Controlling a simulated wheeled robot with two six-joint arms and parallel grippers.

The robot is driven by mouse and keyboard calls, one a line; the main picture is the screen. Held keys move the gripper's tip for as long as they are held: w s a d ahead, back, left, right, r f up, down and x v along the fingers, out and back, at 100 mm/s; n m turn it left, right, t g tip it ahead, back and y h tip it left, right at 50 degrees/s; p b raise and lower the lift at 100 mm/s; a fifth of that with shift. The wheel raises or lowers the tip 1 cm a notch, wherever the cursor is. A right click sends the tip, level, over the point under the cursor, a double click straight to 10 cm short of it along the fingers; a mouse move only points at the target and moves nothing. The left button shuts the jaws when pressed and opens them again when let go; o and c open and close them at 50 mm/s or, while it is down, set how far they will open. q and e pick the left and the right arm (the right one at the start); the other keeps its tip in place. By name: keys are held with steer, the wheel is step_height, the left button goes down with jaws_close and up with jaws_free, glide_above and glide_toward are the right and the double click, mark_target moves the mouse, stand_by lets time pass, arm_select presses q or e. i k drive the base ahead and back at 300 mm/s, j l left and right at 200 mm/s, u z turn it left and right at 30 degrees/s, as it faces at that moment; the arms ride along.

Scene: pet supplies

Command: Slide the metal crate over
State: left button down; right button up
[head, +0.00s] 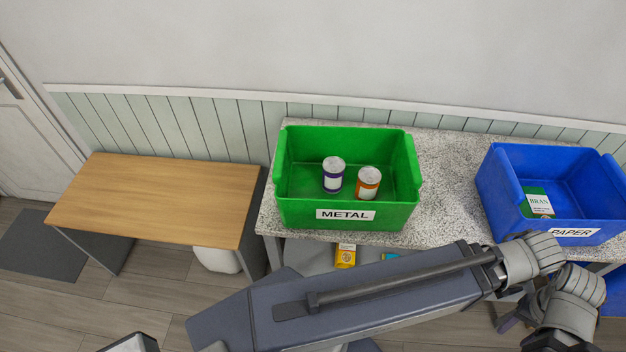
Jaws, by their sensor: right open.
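The green crate labelled METAL (290,212) stands upright on the left part of the speckled counter (450,160). A purple can (333,175) and an orange can (368,183) stand inside it. My right arm crosses the lower middle of the view, in front of the counter. My right gripper (558,342) is at the lower right, partly cut off by the bottom edge. It is open, below the blue crate and apart from the METAL crate. My left gripper is not in view.
A blue crate labelled PAPER (495,195) holds a green BRAN carton (538,202) on the counter's right. Bare counter lies between the crates. A wooden table (160,200) stands left, across a narrow gap. A yellow item (346,256) is below the counter top.

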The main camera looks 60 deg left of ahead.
mark_target(303, 202)
steer(key=k+j+u, duration=0.1)
steer(key=u, duration=1.65)
steer(key=k+j+z, duration=0.1)
steer(key=j+z, duration=0.2)
steer(key=k+j+z, duration=0.15)
steer(key=j+z, duration=0.15)
steer(key=j, duration=0.1)
